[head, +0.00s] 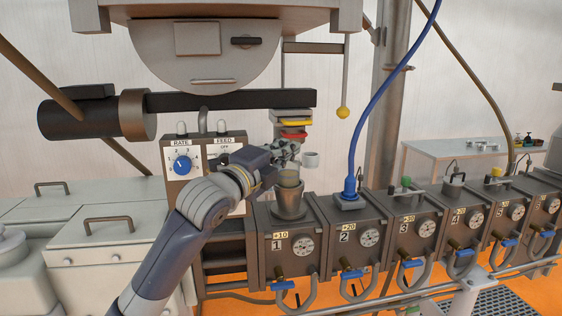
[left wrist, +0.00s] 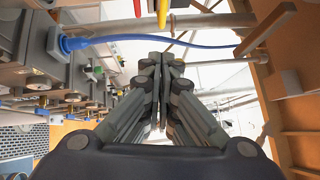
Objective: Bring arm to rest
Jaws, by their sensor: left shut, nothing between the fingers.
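My left arm comes in from the bottom left of the head view. Its gripper (head: 286,150) is above the metal funnel (head: 290,203) on the block marked 1. My right gripper is in neither view.
A row of numbered dark blocks with dials (head: 369,238) runs to the right. A blue cable (head: 363,110) rises from block 2. The control box (head: 182,165) with a blue knob stands behind my arm. A black bar (head: 230,100) hangs above the gripper.

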